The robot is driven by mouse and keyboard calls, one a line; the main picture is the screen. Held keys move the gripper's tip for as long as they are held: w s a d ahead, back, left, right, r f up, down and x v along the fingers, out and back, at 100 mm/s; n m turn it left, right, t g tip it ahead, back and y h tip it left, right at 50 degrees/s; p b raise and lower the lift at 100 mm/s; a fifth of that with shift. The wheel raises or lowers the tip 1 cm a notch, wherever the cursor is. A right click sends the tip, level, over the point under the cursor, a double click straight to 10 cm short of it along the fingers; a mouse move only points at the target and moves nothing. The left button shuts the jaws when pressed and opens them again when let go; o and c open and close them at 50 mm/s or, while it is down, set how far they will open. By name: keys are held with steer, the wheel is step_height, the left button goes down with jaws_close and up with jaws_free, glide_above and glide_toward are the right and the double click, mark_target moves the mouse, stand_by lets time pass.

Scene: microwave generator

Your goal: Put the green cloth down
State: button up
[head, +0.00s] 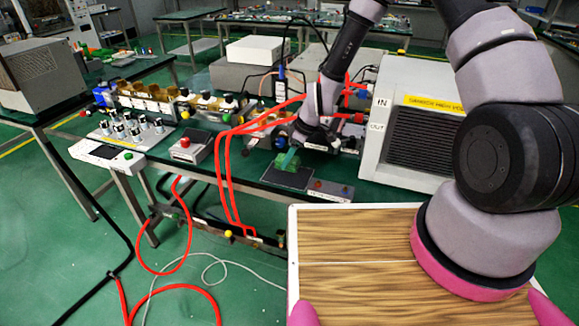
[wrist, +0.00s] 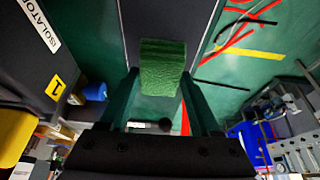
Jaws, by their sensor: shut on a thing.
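The green cloth (head: 288,160) looks like a small, thick, textured green pad. In the wrist view the cloth (wrist: 162,68) lies between the tips of my two dark green fingers. My gripper (wrist: 161,82) is shut on it; it also shows in the head view (head: 292,152), low at the bench's front part. A dark flat plate (head: 264,178) is under or just behind the cloth; in the wrist view this dark surface (wrist: 200,20) runs behind it. I cannot tell whether the cloth touches the plate.
A small grey box with knobs (head: 331,190) is just right of the plate. A box with a red button (head: 190,147) is to the left. Red cables (head: 226,170) loop over the bench's front edge. A large vented unit (head: 415,135) stands at right.

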mark_target(293, 159)
step_height(293, 159, down, 4)
steer(key=shift+r, duration=0.2)
steer(key=o, duration=1.3)
